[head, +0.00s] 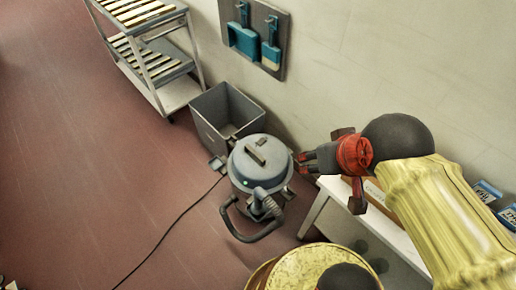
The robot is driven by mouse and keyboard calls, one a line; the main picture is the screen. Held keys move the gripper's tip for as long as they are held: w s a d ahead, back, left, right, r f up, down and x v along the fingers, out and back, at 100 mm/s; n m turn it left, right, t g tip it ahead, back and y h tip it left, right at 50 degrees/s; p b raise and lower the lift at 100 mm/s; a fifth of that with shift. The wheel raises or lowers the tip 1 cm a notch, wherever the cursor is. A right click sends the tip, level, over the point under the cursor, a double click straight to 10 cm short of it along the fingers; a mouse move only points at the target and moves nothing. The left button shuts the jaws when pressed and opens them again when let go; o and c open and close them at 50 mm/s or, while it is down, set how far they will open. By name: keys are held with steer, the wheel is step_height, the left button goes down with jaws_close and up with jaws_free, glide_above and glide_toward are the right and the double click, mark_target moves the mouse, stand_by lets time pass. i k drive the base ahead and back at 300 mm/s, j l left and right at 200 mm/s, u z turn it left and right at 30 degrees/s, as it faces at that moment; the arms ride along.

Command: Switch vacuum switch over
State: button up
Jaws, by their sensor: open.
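The vacuum (274,150) is a grey canister with a rounded lid, a dark hose and a cable, standing on the floor near the wall. A dark handle (255,155) lies across its lid. A small teal spot shows low on the lid's near side; I cannot tell whether it is the vacuum switch, and I cannot make out a switch position. My gripper (303,163), dark-fingered with a red body, is just right of the vacuum's lid, pointing left toward it. It is open and empty. Whether its fingertips touch the vacuum cannot be told.
A grey bin (207,120) stands behind the vacuum. A slatted rack (182,95) is at upper left. A wall board (280,18) holds teal cleaning tools. A white table (314,212) with boxes (487,192) is at right, under my arm.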

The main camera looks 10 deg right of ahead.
mark_target(262, 140)
steer(key=i+j, duration=0.15)
steer(key=j, duration=0.2)
steer(key=i+j, duration=0.1)
steer(key=j, duration=0.25)
steer(key=i+j+z, duration=0.1)
steer(key=j, duration=0.2)
steer(key=i+j, duration=0.15)
steer(key=j, duration=0.2)
